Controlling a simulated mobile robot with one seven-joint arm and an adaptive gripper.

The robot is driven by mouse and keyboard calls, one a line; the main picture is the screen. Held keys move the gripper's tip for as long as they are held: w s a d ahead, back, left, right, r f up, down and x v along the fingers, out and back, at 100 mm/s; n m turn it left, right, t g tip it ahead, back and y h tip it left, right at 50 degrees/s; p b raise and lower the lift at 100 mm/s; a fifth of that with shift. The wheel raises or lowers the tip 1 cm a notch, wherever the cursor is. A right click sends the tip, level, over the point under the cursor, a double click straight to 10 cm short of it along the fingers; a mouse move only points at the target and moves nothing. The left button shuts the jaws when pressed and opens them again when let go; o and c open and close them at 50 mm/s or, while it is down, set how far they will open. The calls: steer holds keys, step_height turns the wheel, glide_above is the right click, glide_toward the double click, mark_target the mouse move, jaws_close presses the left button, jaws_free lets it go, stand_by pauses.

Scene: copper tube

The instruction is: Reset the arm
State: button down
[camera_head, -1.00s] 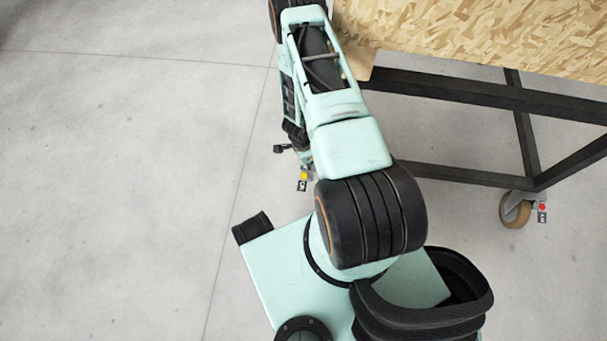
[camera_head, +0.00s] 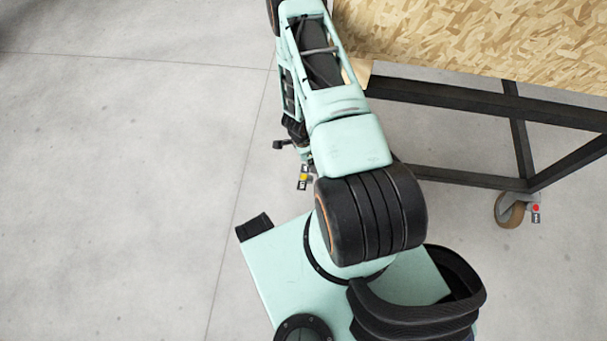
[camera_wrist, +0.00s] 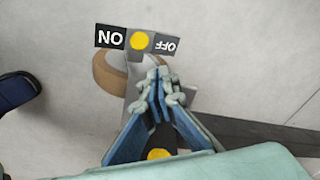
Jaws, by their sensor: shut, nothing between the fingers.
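My gripper (camera_wrist: 158,82) shows in the wrist view with its blue-lined fingers drawn together at the tips and nothing between them. It is above a floor-level caster with a brown wheel (camera_wrist: 108,76), apart from it as far as I can tell. My mint-green arm (camera_head: 345,140) stretches up and away in the head view, beside the table's near left corner.
A wood-chip board table (camera_head: 480,45) on a black frame (camera_head: 480,97) stands at the upper right. Its caster (camera_head: 511,210) has a red-dotted tag. A yellow-dotted ON/OFF tag (camera_wrist: 139,40) is near my gripper. A dark blue rounded object (camera_wrist: 15,92) is at the left. Grey floor at left is clear.

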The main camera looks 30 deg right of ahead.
steer(key=shift+r+p, duration=0.5)
steer(key=shift+r, duration=0.55)
